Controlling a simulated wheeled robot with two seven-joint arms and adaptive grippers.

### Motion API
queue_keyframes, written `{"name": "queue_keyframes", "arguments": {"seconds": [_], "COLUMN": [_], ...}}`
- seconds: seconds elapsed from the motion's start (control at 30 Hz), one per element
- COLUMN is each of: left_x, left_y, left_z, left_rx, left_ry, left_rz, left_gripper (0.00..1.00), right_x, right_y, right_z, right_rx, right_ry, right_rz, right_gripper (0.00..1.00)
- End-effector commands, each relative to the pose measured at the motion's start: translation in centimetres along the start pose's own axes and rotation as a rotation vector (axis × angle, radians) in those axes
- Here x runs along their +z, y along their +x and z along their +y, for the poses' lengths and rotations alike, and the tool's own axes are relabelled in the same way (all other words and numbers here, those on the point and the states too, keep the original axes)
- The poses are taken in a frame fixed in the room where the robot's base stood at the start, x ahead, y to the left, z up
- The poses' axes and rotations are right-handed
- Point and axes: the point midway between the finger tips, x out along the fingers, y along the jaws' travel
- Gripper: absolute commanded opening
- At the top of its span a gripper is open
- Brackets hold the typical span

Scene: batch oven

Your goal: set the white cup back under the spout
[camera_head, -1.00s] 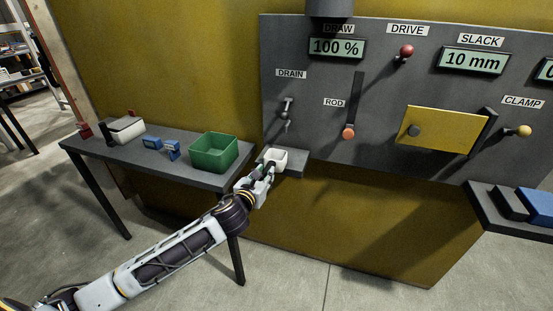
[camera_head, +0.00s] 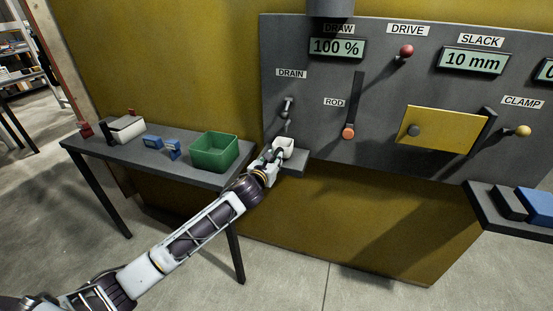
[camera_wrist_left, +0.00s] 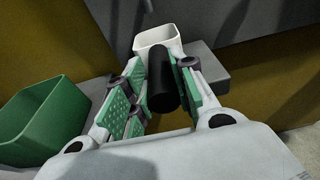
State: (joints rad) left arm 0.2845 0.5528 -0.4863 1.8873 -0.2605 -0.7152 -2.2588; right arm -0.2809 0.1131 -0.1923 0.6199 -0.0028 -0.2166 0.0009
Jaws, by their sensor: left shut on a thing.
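The white cup (camera_head: 284,145) is below the drain spout (camera_head: 287,112) on the grey panel, in front of the small grey ledge (camera_head: 292,167) or over it. I cannot tell whether its base touches the ledge. My left gripper (camera_head: 272,158) is shut on the cup's black handle. In the left wrist view the cup (camera_wrist_left: 158,36) is at the top, looking upright, and the dark handle (camera_wrist_left: 162,88) lies between the green-padded fingers (camera_wrist_left: 160,90). The ledge (camera_wrist_left: 205,68) shows behind and right of the cup. My right gripper is not in view.
A green bin (camera_head: 213,152) stands close left of my gripper, on a dark table (camera_head: 185,174) with blue pieces (camera_head: 152,142) and a pale box (camera_head: 127,129). The rod lever (camera_head: 348,131) hangs to the right of the spout.

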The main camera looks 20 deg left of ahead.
Motion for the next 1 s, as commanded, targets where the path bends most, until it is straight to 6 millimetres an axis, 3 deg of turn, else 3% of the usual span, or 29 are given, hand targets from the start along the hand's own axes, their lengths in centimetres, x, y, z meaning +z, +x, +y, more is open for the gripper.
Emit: {"name": "queue_keyframes", "arguments": {"seconds": [0.37, 0.73, 1.0], "left_x": [0.3, 0.8, -0.7], "left_y": [0.8, 3.4, 3.6], "left_z": [0.0, 0.0, -0.1], "left_rx": [0.000, 0.000, -0.002], "left_ry": [0.000, -0.002, 0.000], "left_rz": [-0.002, -0.002, -0.001], "left_gripper": [0.00, 0.00, 0.00], "right_x": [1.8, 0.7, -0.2], "right_y": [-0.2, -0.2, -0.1], "right_z": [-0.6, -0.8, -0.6], "right_rx": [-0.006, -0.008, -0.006], "right_ry": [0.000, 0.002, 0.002], "right_rz": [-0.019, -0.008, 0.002], "right_gripper": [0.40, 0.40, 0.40]}}
